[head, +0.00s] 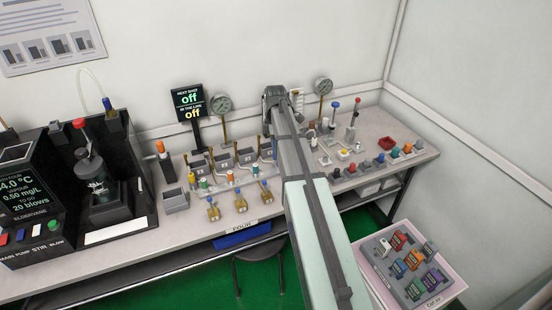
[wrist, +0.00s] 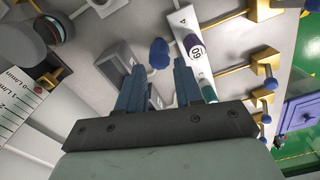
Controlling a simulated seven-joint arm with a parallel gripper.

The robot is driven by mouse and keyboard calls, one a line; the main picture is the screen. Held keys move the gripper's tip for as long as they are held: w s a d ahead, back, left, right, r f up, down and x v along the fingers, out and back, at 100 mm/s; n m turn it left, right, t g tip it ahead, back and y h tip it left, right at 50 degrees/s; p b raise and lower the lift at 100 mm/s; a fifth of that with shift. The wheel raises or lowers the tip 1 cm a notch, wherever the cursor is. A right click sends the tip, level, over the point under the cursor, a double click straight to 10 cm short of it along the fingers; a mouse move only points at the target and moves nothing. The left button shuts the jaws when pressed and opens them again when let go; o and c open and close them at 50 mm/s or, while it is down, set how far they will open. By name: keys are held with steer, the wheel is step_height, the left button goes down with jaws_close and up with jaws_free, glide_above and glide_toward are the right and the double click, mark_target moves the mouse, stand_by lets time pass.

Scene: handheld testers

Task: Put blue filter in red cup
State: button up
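The red cup (head: 386,143) appears as a small red open container at the right end of the bench in the head view. A blue rounded knob (wrist: 159,53) shows just beyond that gap, not gripped. My arm hides the gripper in the head view. The red cup is not visible in the wrist view.
Pressure gauges (head: 221,104) and brass valves (head: 240,203) crowd the bench. A side tray (head: 413,290) holds several coloured blocks.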

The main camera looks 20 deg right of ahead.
steer(key=shift+d+f, duration=0.15)
steer(key=shift+f, duration=2.45)
jaws_close()
steer(key=shift+r, duration=0.1)
